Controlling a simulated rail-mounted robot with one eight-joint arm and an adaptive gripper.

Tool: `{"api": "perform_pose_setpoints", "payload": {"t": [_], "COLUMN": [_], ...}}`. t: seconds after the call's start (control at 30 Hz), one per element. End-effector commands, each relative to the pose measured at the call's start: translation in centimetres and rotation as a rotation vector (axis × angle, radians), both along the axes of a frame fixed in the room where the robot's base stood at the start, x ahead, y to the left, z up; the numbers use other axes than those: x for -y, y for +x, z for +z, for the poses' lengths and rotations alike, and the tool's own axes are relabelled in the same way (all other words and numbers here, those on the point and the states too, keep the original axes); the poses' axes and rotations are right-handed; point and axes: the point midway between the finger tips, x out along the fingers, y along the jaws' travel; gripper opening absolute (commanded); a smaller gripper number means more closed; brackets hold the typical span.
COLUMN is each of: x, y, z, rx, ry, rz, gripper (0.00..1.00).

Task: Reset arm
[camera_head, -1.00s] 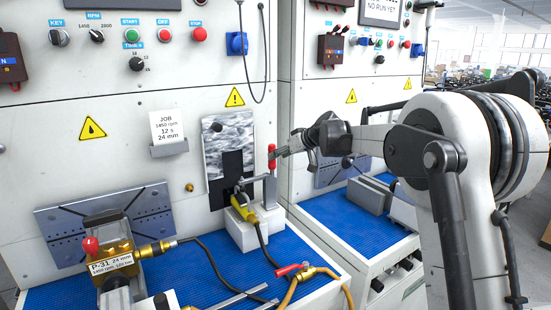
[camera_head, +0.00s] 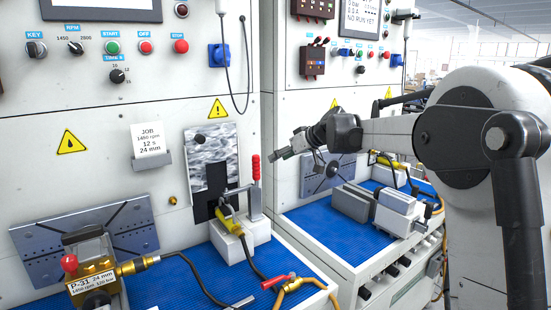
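My gripper (camera_head: 281,155) is at the end of my arm, which reaches in from the right. It is in the air in front of the test bench, to the right of the red-handled clamp (camera_head: 256,170) and apart from it in the picture. The fingers look close together and nothing shows in them, but they are too small to tell open from shut. The clamp's red handle stands upright beside a yellow nozzle (camera_head: 228,217) on a white block (camera_head: 240,240).
A brass pump with a red knob (camera_head: 88,277) stands at the lower left on the blue mat (camera_head: 190,285). A red-handled brass valve (camera_head: 292,284) and hoses lie at the front. Grey blocks (camera_head: 352,201) sit on the right bench. The control panel (camera_head: 120,50) is above.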

Motion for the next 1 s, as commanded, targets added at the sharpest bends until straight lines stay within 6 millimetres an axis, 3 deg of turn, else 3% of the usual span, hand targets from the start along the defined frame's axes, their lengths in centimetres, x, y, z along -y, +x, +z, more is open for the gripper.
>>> {"api": "perform_pose_setpoints", "payload": {"t": [0.17,0.53,0.77,1.0], "x": [0.3,2.3,3.8,5.6], "y": [-3.2,-15.5,-23.6,-31.9], "z": [0.9,1.9,1.0,-1.2], "rx": [-0.032,-0.144,-0.197,-0.240], "ry": [-0.017,-0.081,-0.120,-0.156], "rz": [-0.031,-0.174,-0.273,-0.384], "gripper": [0.42,0.42,0.42,0.42]}}
